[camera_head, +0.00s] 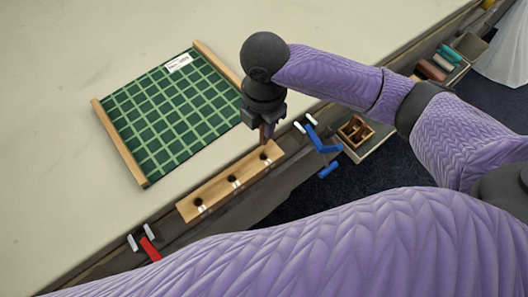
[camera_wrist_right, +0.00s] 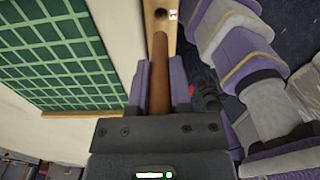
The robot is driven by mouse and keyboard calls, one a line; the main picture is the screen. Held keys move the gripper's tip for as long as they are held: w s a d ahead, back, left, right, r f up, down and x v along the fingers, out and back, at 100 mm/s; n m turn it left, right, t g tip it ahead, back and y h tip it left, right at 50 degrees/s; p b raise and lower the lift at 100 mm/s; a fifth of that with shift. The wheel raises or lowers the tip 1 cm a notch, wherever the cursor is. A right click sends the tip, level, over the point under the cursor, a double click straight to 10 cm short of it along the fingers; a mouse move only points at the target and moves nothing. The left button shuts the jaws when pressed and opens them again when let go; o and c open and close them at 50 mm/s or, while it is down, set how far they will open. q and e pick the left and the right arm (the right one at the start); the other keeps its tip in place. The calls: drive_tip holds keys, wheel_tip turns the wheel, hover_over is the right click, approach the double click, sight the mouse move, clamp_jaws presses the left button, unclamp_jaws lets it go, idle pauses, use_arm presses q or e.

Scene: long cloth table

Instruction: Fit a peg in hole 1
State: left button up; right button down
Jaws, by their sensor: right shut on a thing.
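A light wooden block (camera_head: 216,192) with three dark holes in a row lies along the table's near edge. Small white labels sit by the holes, too small to read. My right gripper (camera_head: 265,122) is above the block's right end and is shut on a brown peg (camera_head: 264,132). The peg points down, with its lower end close to the rightmost hole; I cannot tell whether it touches. In the right wrist view the peg (camera_wrist_right: 159,78) sits between the two fingers, and one hole of the block (camera_wrist_right: 160,25) shows beyond its tip. My left gripper is not in view.
A green grid mat (camera_head: 170,115) with wooden side bars lies behind the block. A blue clamp-like piece (camera_head: 322,148) and a red one (camera_head: 150,248) are at the table edge. A wooden box (camera_head: 355,131) stands to the right. The table's far left is clear.

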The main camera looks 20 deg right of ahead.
sight(263, 150)
drive_tip(key=shift+s+a+n, duration=0.1)
drive_tip(key=shift+n, duration=0.5)
wheel_tip(263, 150, down, 10)
drive_tip(key=b, duration=0.3)
drive_tip(key=shift+b, duration=0.35)
drive_tip(key=shift+f, duration=0.15)
drive_tip(key=c, duration=0.8)
unclamp_jaws()
